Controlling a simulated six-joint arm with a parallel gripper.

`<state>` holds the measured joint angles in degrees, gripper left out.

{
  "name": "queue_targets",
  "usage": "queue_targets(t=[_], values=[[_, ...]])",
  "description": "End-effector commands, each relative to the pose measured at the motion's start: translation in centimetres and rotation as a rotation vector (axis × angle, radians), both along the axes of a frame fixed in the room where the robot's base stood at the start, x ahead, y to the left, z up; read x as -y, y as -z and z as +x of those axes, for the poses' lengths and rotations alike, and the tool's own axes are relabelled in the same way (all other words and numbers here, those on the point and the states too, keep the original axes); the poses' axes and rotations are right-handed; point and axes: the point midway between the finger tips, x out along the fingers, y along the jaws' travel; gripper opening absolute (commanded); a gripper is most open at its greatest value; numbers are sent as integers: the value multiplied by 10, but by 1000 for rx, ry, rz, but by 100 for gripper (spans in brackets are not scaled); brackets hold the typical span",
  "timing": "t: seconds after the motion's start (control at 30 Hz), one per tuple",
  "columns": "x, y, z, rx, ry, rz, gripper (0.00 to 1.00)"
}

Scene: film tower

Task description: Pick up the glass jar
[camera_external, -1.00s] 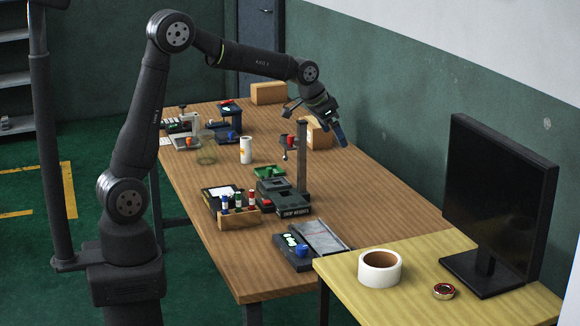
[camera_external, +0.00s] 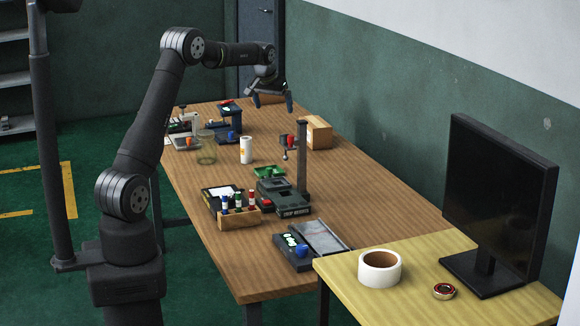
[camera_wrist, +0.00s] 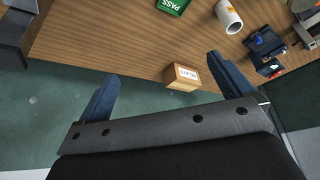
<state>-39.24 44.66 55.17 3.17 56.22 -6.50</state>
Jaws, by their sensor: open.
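The glass jar (camera_external: 206,150) is a clear, see-through cylinder standing upright on the wooden table, left of the white roll with an orange mark (camera_external: 246,150). My gripper (camera_external: 272,106) is open and empty, above the far part of the table, to the right of and behind the jar and well apart from it. In the wrist view, my gripper (camera_wrist: 165,90) shows two blue fingers spread wide with nothing between them. I cannot make out the jar in the wrist view.
A cardboard box (camera_external: 319,132) stands near the wall side; a labelled box (camera_wrist: 182,76) shows beyond my fingers. A post stand (camera_external: 302,160), a green tray (camera_external: 268,171) and a bottle rack (camera_external: 238,215) stand mid-table. Blue-knobbed devices (camera_external: 231,136) stand near the jar.

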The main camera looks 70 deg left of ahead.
Motion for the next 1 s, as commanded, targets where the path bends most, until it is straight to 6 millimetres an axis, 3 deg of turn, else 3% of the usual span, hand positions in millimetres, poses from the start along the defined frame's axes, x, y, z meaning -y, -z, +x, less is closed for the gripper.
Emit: queue_targets(t=[0.03, 0.1, 0.2, 0.33, 0.43, 0.53, 0.67, 1.0], values=[[-40, 6, -20, -3, -78, -5, 97], [-88, 12, -50, -5, -186, -11, 97], [-147, 20, -94, -6, -326, -18, 97], [-201, 28, -145, -7, -464, -24, 97], [-223, 32, -170, -7, -528, -28, 97], [-233, 36, -181, -7, -557, -29, 97], [-240, 52, -182, -8, -564, -32, 97], [-265, 114, -175, -8, -560, -31, 97]])
